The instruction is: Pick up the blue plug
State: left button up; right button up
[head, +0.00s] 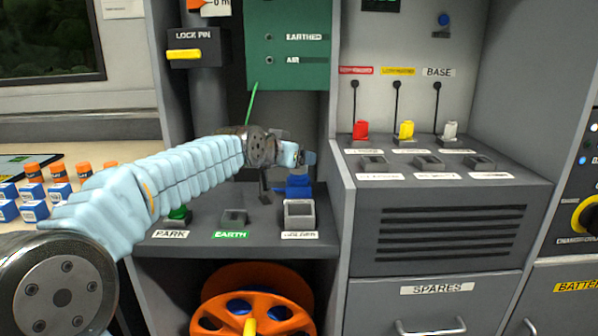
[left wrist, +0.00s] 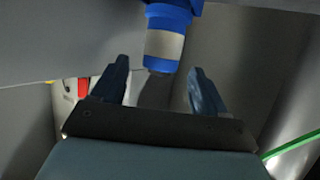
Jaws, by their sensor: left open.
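In the left wrist view, the plug (left wrist: 166,33) shows blue with a grey band at the top centre. Its blue end lies between the lines of the two fingertips of my open left gripper (left wrist: 159,72). I see no finger touching it. My right gripper is not in view.
A green plug (head: 179,214) is partly hidden by my left arm, near an EARTH socket (head: 235,217). Red (head: 361,130), yellow (head: 406,130) and white (head: 450,130) plugs stand on the right console. An orange reel (head: 255,300) is below. Cabinet walls flank the recess.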

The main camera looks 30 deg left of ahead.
pick_arm(q)
jog(key=shift+x, duration=2.6)
jog(key=shift+f, duration=0.15)
jog(key=c, duration=1.2)
